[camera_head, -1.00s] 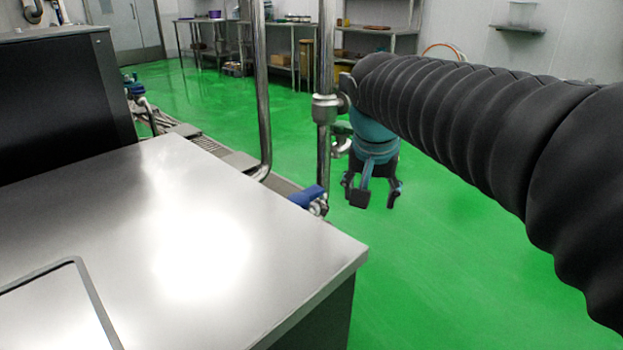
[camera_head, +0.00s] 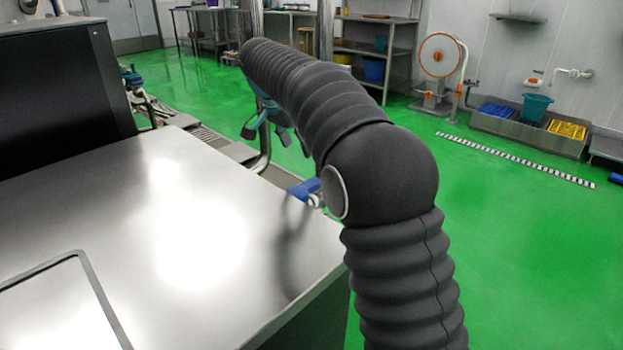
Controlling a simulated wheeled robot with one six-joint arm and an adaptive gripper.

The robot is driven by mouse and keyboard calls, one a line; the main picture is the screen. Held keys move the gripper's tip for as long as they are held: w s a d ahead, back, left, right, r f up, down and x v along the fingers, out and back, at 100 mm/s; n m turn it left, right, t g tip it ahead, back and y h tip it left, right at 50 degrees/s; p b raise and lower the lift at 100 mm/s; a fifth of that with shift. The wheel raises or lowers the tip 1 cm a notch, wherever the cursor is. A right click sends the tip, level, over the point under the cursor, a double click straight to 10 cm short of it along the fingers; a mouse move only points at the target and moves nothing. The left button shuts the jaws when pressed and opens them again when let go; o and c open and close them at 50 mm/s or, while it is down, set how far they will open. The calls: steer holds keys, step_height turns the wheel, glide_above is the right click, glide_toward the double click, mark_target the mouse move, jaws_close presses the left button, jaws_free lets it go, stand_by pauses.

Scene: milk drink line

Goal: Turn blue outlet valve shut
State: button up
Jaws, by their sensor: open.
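The blue outlet valve handle (camera_head: 304,188) shows just past the far right edge of the steel table, partly hidden behind my arm. A small bright metal part shows at its right end. My gripper (camera_head: 262,136) is beyond the table, above and to the left of the valve in the picture, and apart from it. Its dark fingers are spread and hold nothing that I can see. My arm hides part of the gripper and most of the pipe near the valve.
The steel table (camera_head: 150,250) fills the lower left, with a black box-shaped machine (camera_head: 60,85) behind it. A vertical steel pipe (camera_head: 265,150) stands near my gripper. Green floor (camera_head: 520,260) is free to the right. A hose reel (camera_head: 440,56) and a trough stand at the far wall.

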mark_target(304, 190)
steer(key=b+x, duration=0.1)
steer(key=x, duration=1.2)
steer(key=shift+d+f, duration=0.1)
steer(key=shift+f, duration=0.1)
jaws_close()
